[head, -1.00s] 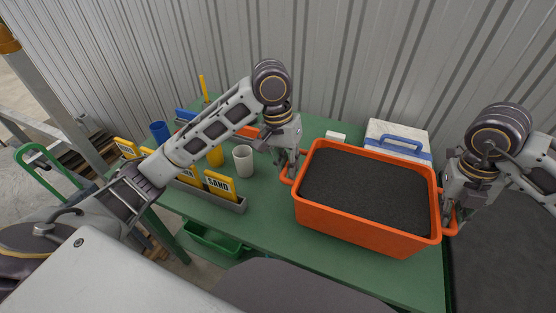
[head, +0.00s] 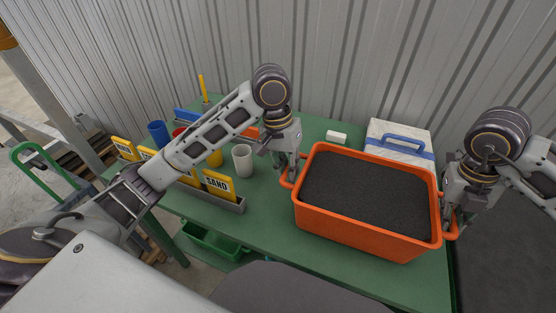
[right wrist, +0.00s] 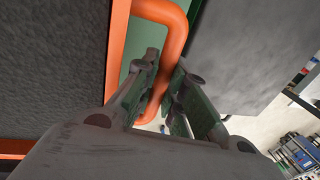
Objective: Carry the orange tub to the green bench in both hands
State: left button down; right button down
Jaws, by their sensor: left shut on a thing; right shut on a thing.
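The orange tub (head: 365,232), filled level with dark granular material (head: 365,190), is over the right part of the green bench (head: 262,215). It looks about level; I cannot tell whether its base touches the bench top. My left gripper (head: 288,178) is shut on the tub's left handle. My right gripper (head: 448,222) is shut on the right handle, partly hidden by the wrist. In the right wrist view the orange handle (right wrist: 172,40) runs between the fingers of the right gripper (right wrist: 160,95).
A white box with a blue handle (head: 400,140) stands close behind the tub, near a small white block (head: 336,137). Left on the bench are a white cup (head: 242,160), a blue cup (head: 158,133) and a grey rack with a SAND sign (head: 217,184). A corrugated wall rises behind.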

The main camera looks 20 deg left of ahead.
pick_arm(q)
jog(key=shift+f+b, duration=0.7)
jog(key=shift+f, duration=0.05)
pick_arm(e)
jog(key=shift+f, duration=0.7)
pick_arm(q)
jog(key=c, duration=1.5)
grip_release()
pick_arm(e)
jog(key=c, duration=1.5)
grip_release()
pick_arm(q)
jog(key=shift+r, duration=0.2)
pick_arm(e)
jog(key=shift+r, duration=0.2)
